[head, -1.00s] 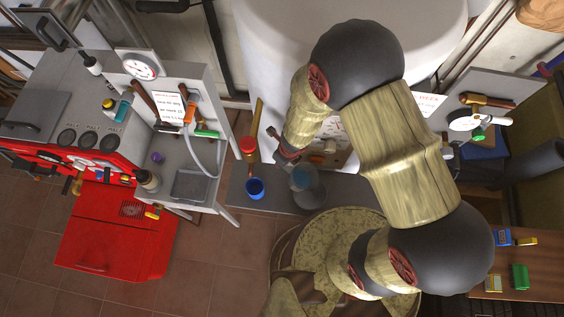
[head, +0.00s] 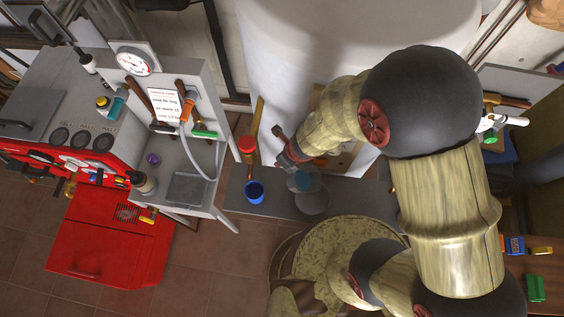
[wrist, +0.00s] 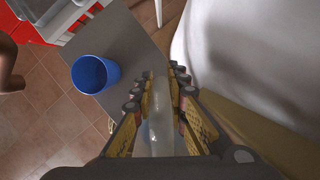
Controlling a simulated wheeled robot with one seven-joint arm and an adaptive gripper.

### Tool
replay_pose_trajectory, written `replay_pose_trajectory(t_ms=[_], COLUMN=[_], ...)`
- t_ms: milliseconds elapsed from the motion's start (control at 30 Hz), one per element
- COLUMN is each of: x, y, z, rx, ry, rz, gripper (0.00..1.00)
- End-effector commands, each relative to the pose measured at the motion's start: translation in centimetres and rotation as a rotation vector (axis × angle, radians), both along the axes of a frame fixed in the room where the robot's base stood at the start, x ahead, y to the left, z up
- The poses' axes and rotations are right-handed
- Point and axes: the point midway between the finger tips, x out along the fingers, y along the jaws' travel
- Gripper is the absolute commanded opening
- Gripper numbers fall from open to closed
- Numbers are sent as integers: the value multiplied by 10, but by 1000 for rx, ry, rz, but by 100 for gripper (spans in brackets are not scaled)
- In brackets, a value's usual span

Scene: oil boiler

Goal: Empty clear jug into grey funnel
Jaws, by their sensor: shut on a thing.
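My gripper (head: 288,158) is over the grey bench strip in front of the large white tank. In the wrist view, my gripper (wrist: 160,95) is shut on the clear jug (wrist: 158,120), whose see-through wall shows between the fingers. In the head view, the clear jug (head: 304,181) looks bluish and translucent below the fingers. Whether it holds liquid is unclear. A round grey shape lies just beneath it; I cannot tell whether this is the jug's body or the grey funnel. I cannot identify the grey funnel with certainty in either view.
A blue cup (head: 254,191) stands on the grey bench strip (head: 235,196), left of my gripper; it also shows in the wrist view (wrist: 90,73). A red-topped object (head: 247,145) is behind it. The red and grey boiler unit (head: 95,150) fills the left. The white tank (head: 290,60) is close behind.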

Motion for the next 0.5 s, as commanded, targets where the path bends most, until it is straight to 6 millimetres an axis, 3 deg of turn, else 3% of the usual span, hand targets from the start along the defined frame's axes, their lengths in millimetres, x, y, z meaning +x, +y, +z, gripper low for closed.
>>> replay_pose_trajectory(t_ms=[500], x=[0], y=[1], z=[5], rx=[28], ry=[-26], rz=[1], gripper=[0])
